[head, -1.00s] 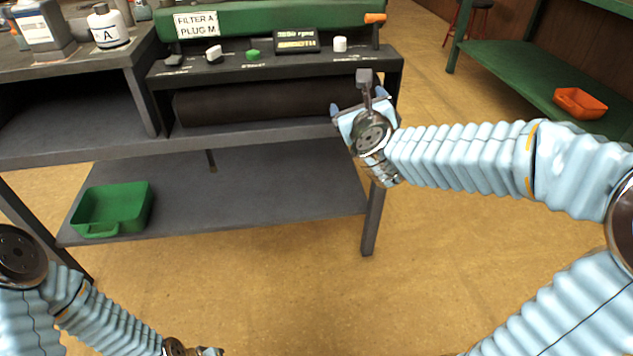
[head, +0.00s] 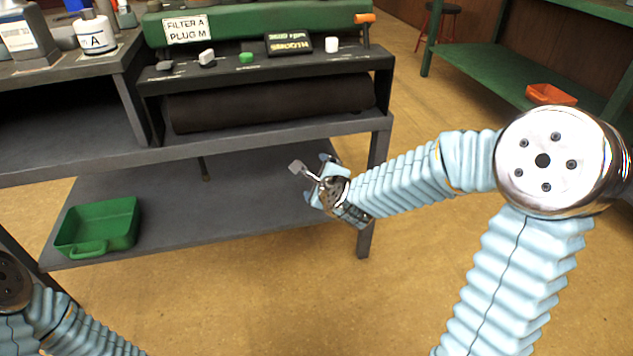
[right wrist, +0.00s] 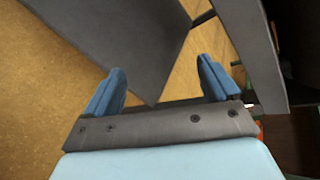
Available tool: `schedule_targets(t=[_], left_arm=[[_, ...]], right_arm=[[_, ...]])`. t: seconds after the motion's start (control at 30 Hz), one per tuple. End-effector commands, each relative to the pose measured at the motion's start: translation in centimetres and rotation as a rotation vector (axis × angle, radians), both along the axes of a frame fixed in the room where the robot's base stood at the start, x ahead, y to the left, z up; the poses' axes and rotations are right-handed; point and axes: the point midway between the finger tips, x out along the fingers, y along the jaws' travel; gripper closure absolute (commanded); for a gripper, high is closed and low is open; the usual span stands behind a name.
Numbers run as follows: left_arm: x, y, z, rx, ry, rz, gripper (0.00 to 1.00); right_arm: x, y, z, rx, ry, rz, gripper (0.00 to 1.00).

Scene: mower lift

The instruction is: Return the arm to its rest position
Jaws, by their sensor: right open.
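My right arm comes in from the right in the head view, its elbow bent. My right gripper (head: 315,178) is in front of the bench's lower shelf, below the bench top's front edge. The right wrist view shows its two blue fingers (right wrist: 160,88) apart with nothing between them. Only links of my left arm show at the lower left of the head view. My left gripper is out of the picture.
The workbench (head: 250,141) carries a green machine with a control panel (head: 270,72). A green bin (head: 97,230) sits on the lower shelf (head: 250,200). A green rack (head: 490,75) with an orange tray (head: 551,95) stands at right. The floor between is clear.

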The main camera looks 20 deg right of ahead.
Motion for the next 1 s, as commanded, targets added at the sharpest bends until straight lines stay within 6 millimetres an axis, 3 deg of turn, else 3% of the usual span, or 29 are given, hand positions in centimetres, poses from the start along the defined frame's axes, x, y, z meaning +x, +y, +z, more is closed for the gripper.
schedule_targets(t=[0.53,0.63,0.77,0.87,1.0], left_arm=[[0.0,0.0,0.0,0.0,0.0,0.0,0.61],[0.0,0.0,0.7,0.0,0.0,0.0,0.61],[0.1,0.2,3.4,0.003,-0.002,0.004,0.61],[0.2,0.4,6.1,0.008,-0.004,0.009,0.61],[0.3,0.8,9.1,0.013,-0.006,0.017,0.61]], right_arm=[[0.0,0.1,-0.4,-0.012,0.01,0.011,0.11],[-0.2,0.6,-1.3,-0.052,0.048,0.054,0.11],[-1.8,3.2,-6.2,-0.259,0.216,0.302,0.11],[-5.6,6.3,-11.8,-0.477,0.376,0.649,0.11],[-13.3,10.2,-18.0,-0.708,0.484,1.192,0.11]])
